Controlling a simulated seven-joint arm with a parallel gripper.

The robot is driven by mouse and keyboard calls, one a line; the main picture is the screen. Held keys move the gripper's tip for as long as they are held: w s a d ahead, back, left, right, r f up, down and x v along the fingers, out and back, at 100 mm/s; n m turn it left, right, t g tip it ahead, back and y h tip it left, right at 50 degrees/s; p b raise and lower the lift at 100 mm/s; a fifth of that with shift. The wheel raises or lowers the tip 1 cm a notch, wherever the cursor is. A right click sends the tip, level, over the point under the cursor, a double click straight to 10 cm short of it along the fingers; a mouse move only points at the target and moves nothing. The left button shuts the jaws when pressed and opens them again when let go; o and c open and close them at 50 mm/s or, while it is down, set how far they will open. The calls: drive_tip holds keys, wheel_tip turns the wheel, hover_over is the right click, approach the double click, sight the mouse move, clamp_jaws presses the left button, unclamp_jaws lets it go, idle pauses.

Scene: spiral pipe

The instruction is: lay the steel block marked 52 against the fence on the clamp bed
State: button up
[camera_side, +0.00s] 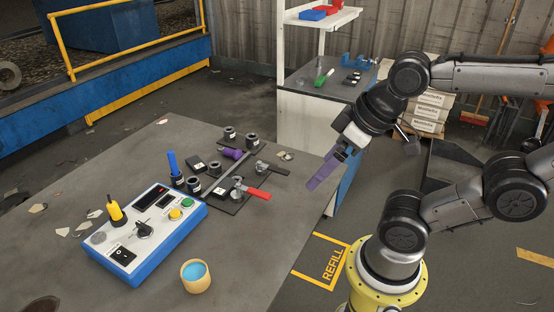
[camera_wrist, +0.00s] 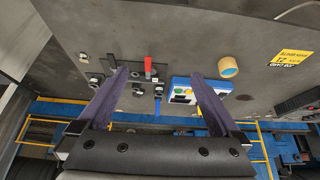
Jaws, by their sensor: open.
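Several small dark blocks stand on the grey table, among them a front one (camera_side: 193,185) and a back one (camera_side: 230,133). Their marks are too small to read, so I cannot tell which is 52. The clamp bed (camera_side: 229,205) is a dark plate with a red-handled clamp (camera_side: 257,193) and a long grey bar (camera_side: 225,176), seemingly the fence. The red handle also shows in the wrist view (camera_wrist: 148,66). My gripper (camera_side: 314,186), with purple fingers, is right of the clamp bed, above the table's right edge. In the wrist view my gripper (camera_wrist: 159,75) is open, with nothing between its fingers.
A blue-and-white control box (camera_side: 145,230) with buttons stands left of the clamp bed. A yellow cup (camera_side: 195,276) with blue contents is at the front. A blue upright object (camera_side: 173,163) stands behind the box. A white bench (camera_side: 305,125) is behind. The table's right front is clear.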

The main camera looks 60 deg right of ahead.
idle(0.4)
drive_tip(key=w+r+n, duration=0.8)
drive_tip(key=w+r, duration=0.1)
drive_tip(key=r, duration=0.4)
drive_tip(key=w+d+r+n+g, duration=0.1)
drive_tip(key=w+r+n, duration=0.1)
drive_tip(key=w, duration=0.5)
drive_tip(key=w+d+r+n+g, duration=0.1)
drive_tip(key=w+r+n, duration=0.1)
drive_tip(key=w, duration=0.6)
drive_tip(key=n+g, duration=0.1)
drive_tip(key=g, duration=0.3)
hover_over(193, 163)
drive_tip(key=f, duration=2.9)
drive_tip(key=shift+a, duration=0.35)
drive_tip(key=shift+n, duration=0.3)
drive_tip(key=shift+d+f, duration=0.15)
drive_tip(key=shift+f, duration=1.35)
drive_tip(key=shift+d+f, duration=0.1)
drive_tip(key=shift+f, duration=1.35)
